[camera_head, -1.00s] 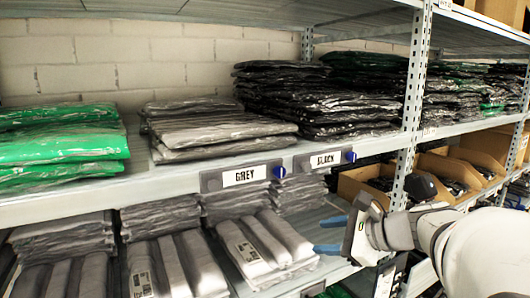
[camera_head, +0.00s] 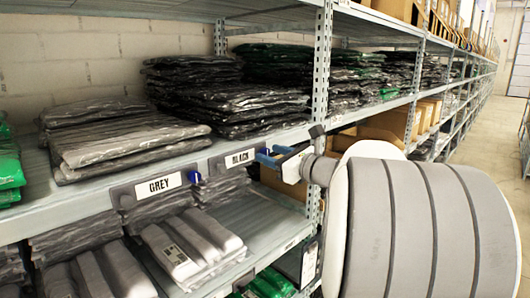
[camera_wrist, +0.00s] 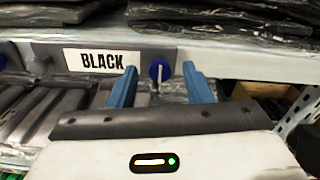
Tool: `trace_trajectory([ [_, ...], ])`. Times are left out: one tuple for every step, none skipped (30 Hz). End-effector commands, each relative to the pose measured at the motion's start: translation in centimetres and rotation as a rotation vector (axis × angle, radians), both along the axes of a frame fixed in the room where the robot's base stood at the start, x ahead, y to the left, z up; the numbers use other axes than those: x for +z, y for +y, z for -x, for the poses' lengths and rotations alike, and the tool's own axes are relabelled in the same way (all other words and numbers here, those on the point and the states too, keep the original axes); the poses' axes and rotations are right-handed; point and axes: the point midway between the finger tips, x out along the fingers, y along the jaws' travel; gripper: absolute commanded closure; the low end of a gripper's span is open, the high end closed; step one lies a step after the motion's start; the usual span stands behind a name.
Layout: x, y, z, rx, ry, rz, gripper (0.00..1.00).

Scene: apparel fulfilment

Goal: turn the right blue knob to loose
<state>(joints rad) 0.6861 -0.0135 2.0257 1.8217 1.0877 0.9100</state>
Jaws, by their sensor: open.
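The right blue knob (camera_wrist: 159,68) sits at the right end of the BLACK label holder (camera_wrist: 98,60) on the shelf's front edge. A pale stripe on it runs nearly upright in the wrist view. My gripper (camera_wrist: 160,72) is open, with one blue finger on each side of the knob in that view. I cannot tell whether the fingers touch it. In the head view my gripper (camera_head: 265,156) is at the right end of the BLACK label holder (camera_head: 236,160) and hides most of the knob. The left blue knob (camera_head: 195,176) is beside the GREY label (camera_head: 164,185).
Dark bagged garments (camera_head: 235,108) and grey ones (camera_head: 120,140) lie on the shelf above the labels. Grey bundles (camera_head: 190,240) fill the shelf below. A perforated rack post (camera_head: 321,70) stands just right of my gripper. An aisle (camera_head: 475,190) is open at far right.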

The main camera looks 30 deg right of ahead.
Motion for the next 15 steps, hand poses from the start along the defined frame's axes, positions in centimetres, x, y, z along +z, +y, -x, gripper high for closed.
trace_trajectory([
  [0.03,0.14,-0.23,0.002,0.0,0.0,0.55],
  [0.01,0.16,-0.3,0.002,0.0,0.0,0.55],
  [-0.01,0.18,-0.36,0.001,0.0,0.001,0.55],
  [-0.02,0.18,-0.37,0.001,0.0,0.001,0.55],
  [-0.03,0.18,-0.37,0.001,0.0,0.001,0.55],
  [-0.03,0.18,-0.36,0.001,0.0,0.001,0.55],
  [-0.03,0.18,-0.36,0.001,0.0,0.001,0.55],
  [-0.03,0.19,-0.36,0.001,0.0,0.001,0.55],
  [-0.03,0.18,-0.35,0.001,0.0,0.001,0.55],
  [-0.03,0.18,-0.35,0.001,0.0,0.001,0.57],
  [-0.03,0.19,-0.34,0.001,0.0,0.001,0.6],
  [-0.03,0.19,-0.34,0.001,0.0,0.001,0.63],
  [-0.03,0.19,-0.34,0.001,0.0,0.001,0.66],
  [-0.03,0.2,-0.34,0.001,0.0,0.001,0.68],
  [-0.03,0.2,-0.34,0.002,0.0,0.001,0.71],
])
